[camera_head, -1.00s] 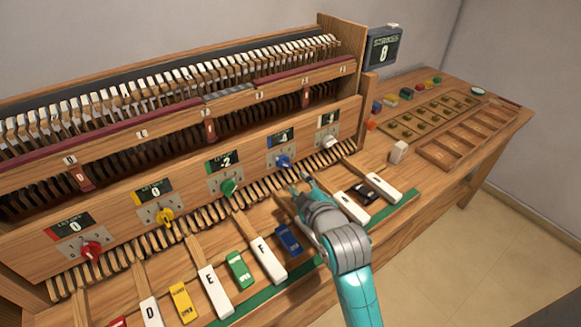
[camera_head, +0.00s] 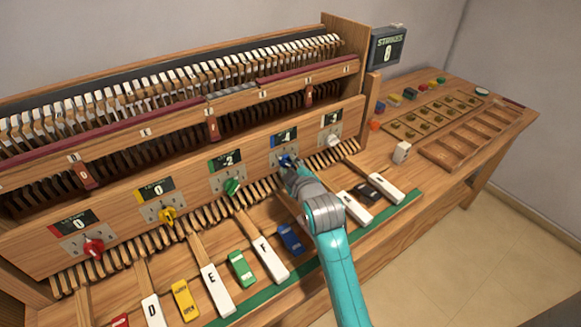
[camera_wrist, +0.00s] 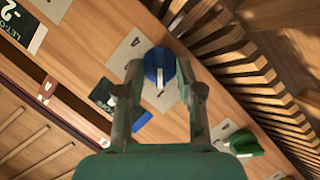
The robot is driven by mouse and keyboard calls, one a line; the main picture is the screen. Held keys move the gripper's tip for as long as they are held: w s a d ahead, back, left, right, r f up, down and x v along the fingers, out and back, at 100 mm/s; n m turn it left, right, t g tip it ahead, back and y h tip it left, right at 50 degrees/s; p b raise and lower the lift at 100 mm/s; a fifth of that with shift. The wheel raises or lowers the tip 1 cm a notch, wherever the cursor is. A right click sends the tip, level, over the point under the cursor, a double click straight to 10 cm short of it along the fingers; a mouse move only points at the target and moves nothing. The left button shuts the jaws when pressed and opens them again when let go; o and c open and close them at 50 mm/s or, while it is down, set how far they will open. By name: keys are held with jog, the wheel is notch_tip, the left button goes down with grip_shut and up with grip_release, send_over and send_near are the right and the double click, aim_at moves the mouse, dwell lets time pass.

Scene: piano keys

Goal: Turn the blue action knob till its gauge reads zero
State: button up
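The blue knob (camera_wrist: 160,66) sits on its metal plate on the wooden panel. In the head view it (camera_head: 285,161) is partly covered by my gripper. Its gauge (camera_head: 284,137) appears to read -4; in the wrist view the blue-marked gauge (camera_wrist: 103,94) is mostly hidden behind a finger. My gripper (camera_wrist: 160,62) is open, with one finger on each side of the knob. A narrow gap seems to show beside the knob; contact cannot be told. A pale pointer line marks the knob's face.
The green knob (camera_head: 231,187) is left of the blue one, the white knob (camera_head: 333,140) right. Yellow (camera_head: 168,216) and red (camera_head: 93,247) knobs are farther left. A row of wooden slats (camera_wrist: 235,60) runs close below the panel. The strikes display (camera_head: 388,50) appears to read 0.

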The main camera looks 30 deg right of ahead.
grip_shut()
jog(key=shift+m, duration=0.3)
jog(key=m, duration=0.1)
jog(key=m+y, duration=0.2)
jog(key=shift+d+r+g, duration=0.15)
jog(key=shift+d+g, duration=0.1)
jog(key=shift+g, duration=0.05)
jog(key=m+y, duration=0.2)
jog(key=m, duration=0.1)
jog(key=shift+d, duration=0.2)
jog(key=m+y, duration=0.2)
jog(key=shift+d+m, duration=0.15)
jog(key=shift+m, duration=0.15)
jog(key=shift+d+f+m+y, duration=0.1)
jog(key=shift+m+y, duration=0.4)
jog(key=shift+m, duration=0.25)
jog(key=shift+d+f+m+y, duration=0.1)
jog(key=shift+m+y, duration=0.4)
jog(key=shift+m, duration=0.25)
